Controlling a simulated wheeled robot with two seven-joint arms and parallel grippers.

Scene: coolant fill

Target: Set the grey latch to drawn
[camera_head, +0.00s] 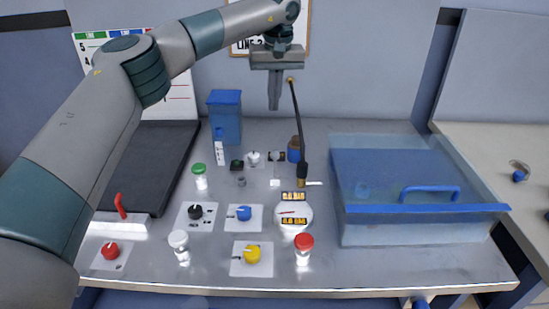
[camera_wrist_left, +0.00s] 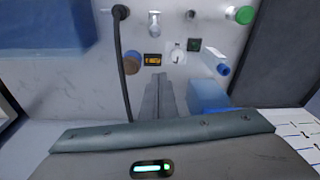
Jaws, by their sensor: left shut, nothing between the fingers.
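A small pale grey latch or knob on a white plate (camera_head: 253,158) is at the back middle of the bench. I take it for the grey latch, but it is too small to read its setting. It also shows in the left wrist view (camera_wrist_left: 176,56), just beyond the fingertips. My left gripper (camera_head: 275,106) is shut and empty, pointing down, held above the back of the bench. Its closed fingers show in the left wrist view (camera_wrist_left: 166,80), apart from the latch. My right gripper is not in view.
A thin black rod (camera_head: 296,120) stands right of the left gripper. A blue box (camera_head: 225,118) is at the back left, and a clear blue-lidded bin (camera_head: 400,225) at the right. Dials, including a blue one (camera_head: 243,213), and a green-capped jar (camera_head: 200,178) are in front.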

